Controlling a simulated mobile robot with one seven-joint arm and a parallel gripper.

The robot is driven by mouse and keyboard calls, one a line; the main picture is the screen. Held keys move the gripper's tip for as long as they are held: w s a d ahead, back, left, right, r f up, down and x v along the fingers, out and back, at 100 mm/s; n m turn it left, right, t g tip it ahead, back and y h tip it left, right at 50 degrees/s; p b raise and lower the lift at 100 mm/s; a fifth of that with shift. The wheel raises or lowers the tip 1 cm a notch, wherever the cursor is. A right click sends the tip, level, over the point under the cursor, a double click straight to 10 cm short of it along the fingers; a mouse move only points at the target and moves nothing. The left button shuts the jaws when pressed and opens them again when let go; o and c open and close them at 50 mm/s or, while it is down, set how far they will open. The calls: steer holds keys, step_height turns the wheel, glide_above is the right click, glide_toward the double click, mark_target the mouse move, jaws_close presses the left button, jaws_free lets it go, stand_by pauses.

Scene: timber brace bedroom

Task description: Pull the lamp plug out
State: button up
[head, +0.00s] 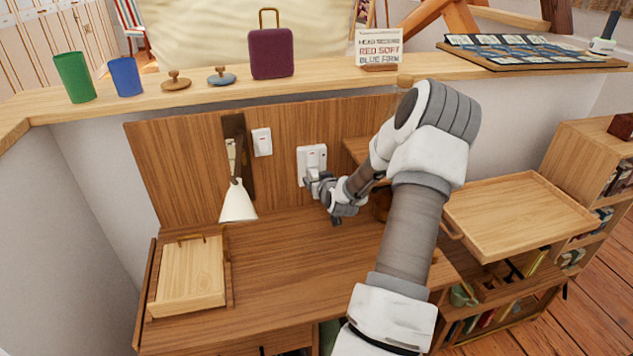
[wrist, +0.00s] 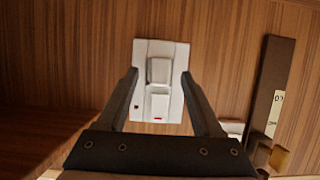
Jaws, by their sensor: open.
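A white wall socket plate (head: 318,152) is on the wooden back panel above the desk. In the wrist view the plate (wrist: 142,55) carries a raised white block, seemingly the plug (wrist: 159,70), and a rocker switch (wrist: 159,105) with a red mark. My gripper (head: 312,178) is at the plate and hides its lower part in the head view. In the wrist view my gripper (wrist: 158,74) is open, one finger on each side of the block, with gaps to both. Contact with the plate cannot be told. A wall lamp with a white shade (head: 238,203) hangs to the left.
A second white switch (head: 262,142) is between lamp and socket. A wooden box (head: 190,275) lies on the desk (head: 290,270). The ledge above holds a green cup (head: 75,77), a blue cup (head: 126,76), a purple case (head: 272,53) and a sign (head: 379,47). The desk's middle is clear.

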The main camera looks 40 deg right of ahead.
steer(key=shift+w+d+f, duration=0.25)
steer(key=shift+w+d, duration=0.05)
steer(key=shift+w, duration=0.25)
jaws_close()
steer(key=c, duration=0.6)
jaws_free()
jaws_close()
steer(key=shift+s, duration=0.1)
steer(key=s+a, duration=0.3)
steer(key=s, duration=0.2)
steer(key=shift+s+a, duration=0.15)
steer(key=shift+s, duration=0.25)
stand_by(0.6)
steer(key=shift+s, duration=0.1)
